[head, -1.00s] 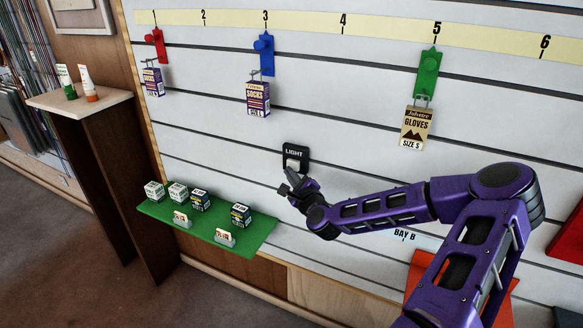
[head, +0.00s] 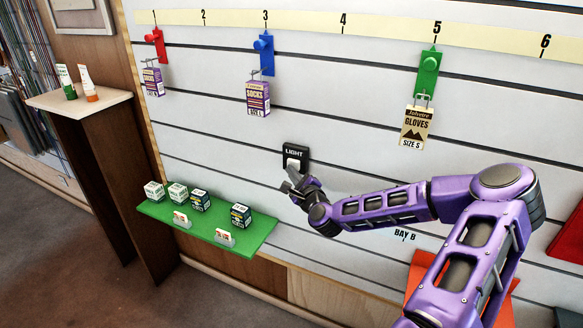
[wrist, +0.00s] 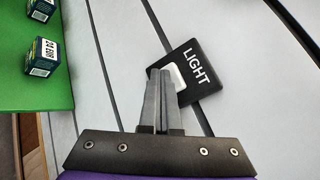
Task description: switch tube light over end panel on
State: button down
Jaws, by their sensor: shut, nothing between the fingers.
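The black switch plate marked LIGHT (head: 296,151) is on the white slatted wall in the middle of the head view. Its white rocker shows in the wrist view (wrist: 175,76), beside the lettering. My gripper (head: 292,174) is at the lower part of the plate, fingers pointing at the rocker. In the wrist view my gripper (wrist: 163,88) is shut and empty, with its tips over or against the rocker. Exact contact is hard to tell. The tube light itself is in neither view, but the wall is brightly lit.
A green shelf (head: 256,232) with several small boxes is below left of the switch. Hanging packs of socks (head: 257,98) and gloves (head: 417,126) are above. A wooden stand (head: 85,103) is at the left. The wall around the switch is clear.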

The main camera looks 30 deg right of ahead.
jog(key=shift+s+a, duration=0.4)
jog(key=s+a, duration=0.3)
jog(key=a, duration=0.1)
jog(key=shift+s+a+p, duration=0.3)
jog(key=shift+s+a, duration=0.05)
jog(key=shift+a, duration=0.05)
dwell(0.6)
